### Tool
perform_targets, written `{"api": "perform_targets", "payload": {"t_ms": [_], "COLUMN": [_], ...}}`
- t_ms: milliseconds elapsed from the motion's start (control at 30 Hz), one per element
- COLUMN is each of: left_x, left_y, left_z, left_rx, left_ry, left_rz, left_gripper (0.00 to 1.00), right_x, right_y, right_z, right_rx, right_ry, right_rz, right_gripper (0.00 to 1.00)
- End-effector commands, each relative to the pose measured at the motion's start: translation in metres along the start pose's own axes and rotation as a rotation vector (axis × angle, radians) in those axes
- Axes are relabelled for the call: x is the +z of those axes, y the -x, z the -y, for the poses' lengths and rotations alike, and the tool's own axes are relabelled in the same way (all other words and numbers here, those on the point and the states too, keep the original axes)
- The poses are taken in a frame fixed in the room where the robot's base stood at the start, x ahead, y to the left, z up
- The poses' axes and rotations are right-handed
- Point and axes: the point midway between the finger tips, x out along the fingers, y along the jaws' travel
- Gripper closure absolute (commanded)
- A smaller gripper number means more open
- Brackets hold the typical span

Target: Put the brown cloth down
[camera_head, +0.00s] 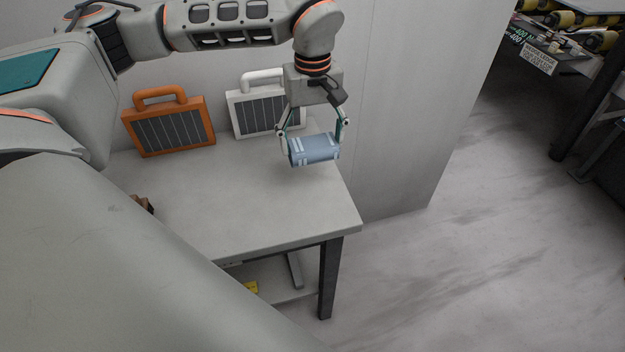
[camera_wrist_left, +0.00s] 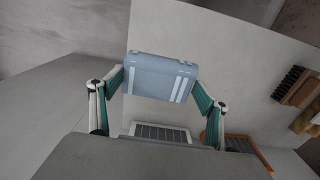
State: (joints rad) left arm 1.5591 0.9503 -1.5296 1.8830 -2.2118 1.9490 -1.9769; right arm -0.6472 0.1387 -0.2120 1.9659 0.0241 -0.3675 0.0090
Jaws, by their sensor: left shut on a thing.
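My left gripper (camera_head: 314,143) is shut on a small blue-grey case (camera_head: 316,151) with light stripes. It holds the case by its two sides over the right rear part of the stone-topped table (camera_head: 265,212). The case also shows between the fingers in the left wrist view (camera_wrist_left: 158,75). I cannot tell whether the case touches the table. No cloth is in the gripper. A tan-brown thing (camera_wrist_left: 306,121), cut off at the right edge of the wrist view, may be the brown cloth. My right gripper is not in view.
An orange panel with a handle (camera_head: 168,107) and a similar white one (camera_head: 239,122) stand at the table's back by the wall. A dark brown brush-like thing (camera_wrist_left: 296,86) lies on the table. The table's front right is clear.

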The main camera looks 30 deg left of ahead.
Motion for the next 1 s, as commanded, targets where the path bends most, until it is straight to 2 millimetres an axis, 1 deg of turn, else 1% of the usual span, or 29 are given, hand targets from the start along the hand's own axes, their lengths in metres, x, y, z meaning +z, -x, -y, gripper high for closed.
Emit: {"api": "perform_targets", "payload": {"t_ms": [33, 100, 200, 300, 400, 567, 833, 900, 1000], "left_x": [0.001, 0.001, 0.001, 0.001, 0.000, 0.000, 0.001, 0.000, 0.000], "left_y": [-0.015, -0.032, -0.054, -0.070, -0.080, -0.087, -0.123, -0.126, -0.125], "left_z": [0.001, 0.001, 0.001, 0.000, 0.000, -0.001, -0.001, -0.001, -0.001], "left_rx": [-0.004, -0.003, -0.003, -0.001, 0.001, 0.001, 0.000, 0.002, 0.003], "left_ry": [0.000, -0.001, -0.001, -0.002, -0.002, -0.002, -0.003, -0.003, -0.003], "left_rz": [0.003, 0.003, 0.002, 0.001, 0.000, -0.001, 0.001, -0.001, -0.002], "left_gripper": [0.41, 0.41, 0.41, 0.41, 0.41, 0.41, 0.41, 0.41, 0.41], "right_x": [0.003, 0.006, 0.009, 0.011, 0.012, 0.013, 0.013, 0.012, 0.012], "right_y": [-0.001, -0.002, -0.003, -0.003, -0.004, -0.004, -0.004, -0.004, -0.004], "right_z": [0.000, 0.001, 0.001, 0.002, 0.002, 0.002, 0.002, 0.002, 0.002], "right_rx": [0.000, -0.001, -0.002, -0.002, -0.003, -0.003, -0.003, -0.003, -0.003], "right_ry": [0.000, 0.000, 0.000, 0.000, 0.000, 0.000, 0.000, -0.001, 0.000], "right_rz": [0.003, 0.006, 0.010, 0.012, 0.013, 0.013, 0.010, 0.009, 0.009], "right_gripper": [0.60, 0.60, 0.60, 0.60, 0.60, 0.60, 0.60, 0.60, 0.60]}}
